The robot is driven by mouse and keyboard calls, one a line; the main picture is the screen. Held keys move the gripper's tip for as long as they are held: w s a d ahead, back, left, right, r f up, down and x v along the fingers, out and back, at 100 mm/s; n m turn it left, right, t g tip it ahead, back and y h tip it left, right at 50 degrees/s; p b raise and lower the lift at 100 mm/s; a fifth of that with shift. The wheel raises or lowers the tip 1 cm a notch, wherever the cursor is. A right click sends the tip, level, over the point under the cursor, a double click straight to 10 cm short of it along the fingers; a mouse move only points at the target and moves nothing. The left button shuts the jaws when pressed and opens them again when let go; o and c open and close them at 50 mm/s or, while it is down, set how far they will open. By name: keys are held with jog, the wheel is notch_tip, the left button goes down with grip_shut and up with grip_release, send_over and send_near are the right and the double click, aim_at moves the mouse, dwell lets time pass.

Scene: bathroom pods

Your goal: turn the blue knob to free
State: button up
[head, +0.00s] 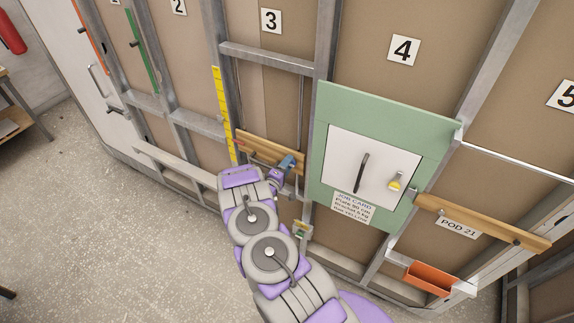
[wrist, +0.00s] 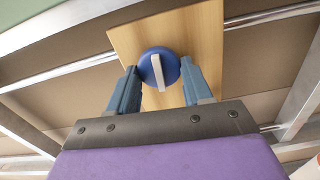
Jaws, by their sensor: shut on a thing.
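The blue knob (wrist: 157,64) is round with a pale bar-shaped pointer across its face. It is mounted on a wooden board (wrist: 208,30), and the pointer stands nearly upright in the wrist view, tilted slightly. My gripper (wrist: 159,74) has one blue-grey finger on each side of the knob and is shut on it. In the head view, my gripper (head: 287,165) is at the right part of the wooden board (head: 254,147) below panel 3. The knob itself is hidden or too small to tell there. No "free" marking is legible.
A green-framed white cabinet door (head: 345,170) with a dark handle and a yellow-tipped latch is just right of my gripper. A yellow ruler strip (head: 223,115) is to the left. Metal studs and rails surround the board. An orange bin (head: 430,278) sits lower right. Open floor lies left.

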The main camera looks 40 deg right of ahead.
jog(key=shift+w+a+n, duration=0.1)
jog(key=shift+w+n, duration=0.1)
jog(key=shift+n, duration=0.4)
jog(key=o, duration=0.8)
jog(key=shift+o, duration=1.2)
jog(key=shift+s, duration=0.1)
jog(key=b+v, duration=0.1)
jog(key=v, duration=1.6)
jog(key=shift+s+a+f, duration=0.1)
jog(key=shift+f, duration=0.05)
